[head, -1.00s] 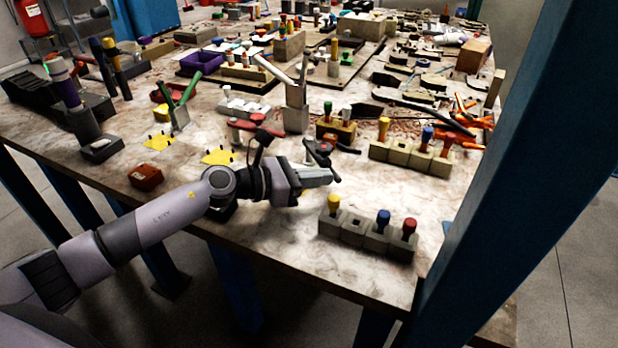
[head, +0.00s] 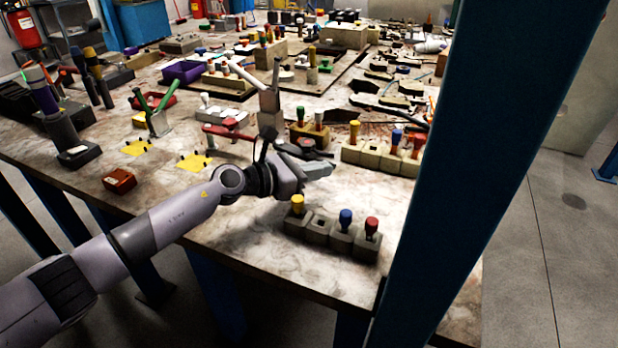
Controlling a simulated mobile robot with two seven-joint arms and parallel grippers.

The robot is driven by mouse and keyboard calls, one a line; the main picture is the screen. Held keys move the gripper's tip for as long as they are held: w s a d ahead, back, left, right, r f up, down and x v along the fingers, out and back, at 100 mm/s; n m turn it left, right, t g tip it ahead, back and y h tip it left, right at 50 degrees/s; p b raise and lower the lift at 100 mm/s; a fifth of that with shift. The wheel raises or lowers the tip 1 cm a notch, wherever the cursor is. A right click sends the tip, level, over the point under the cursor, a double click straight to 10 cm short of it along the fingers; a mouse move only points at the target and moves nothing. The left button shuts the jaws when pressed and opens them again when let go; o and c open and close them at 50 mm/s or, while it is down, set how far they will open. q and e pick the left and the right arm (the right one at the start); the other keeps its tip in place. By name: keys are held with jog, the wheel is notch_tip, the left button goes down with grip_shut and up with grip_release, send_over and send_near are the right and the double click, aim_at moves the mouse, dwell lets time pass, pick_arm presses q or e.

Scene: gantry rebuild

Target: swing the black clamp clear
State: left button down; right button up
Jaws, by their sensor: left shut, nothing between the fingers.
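My left gripper (head: 322,170) reaches in from the left over the near part of the table. Its fingers are shut with nothing between them and point right. My right gripper is not in view.
A block row (head: 340,237) with yellow, blue and red pegs stands right in front of my gripper. Another peg row (head: 374,157) is behind it. A red-handled clamp (head: 228,130) lies to the left. A blue post (head: 470,150) hides the table's right side.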

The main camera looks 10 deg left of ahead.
pick_arm(q)
jog(key=shift+w+d+b, duration=0.5)
jog(key=shift+w+d, duration=0.1)
jog(key=shift+w, duration=0.35)
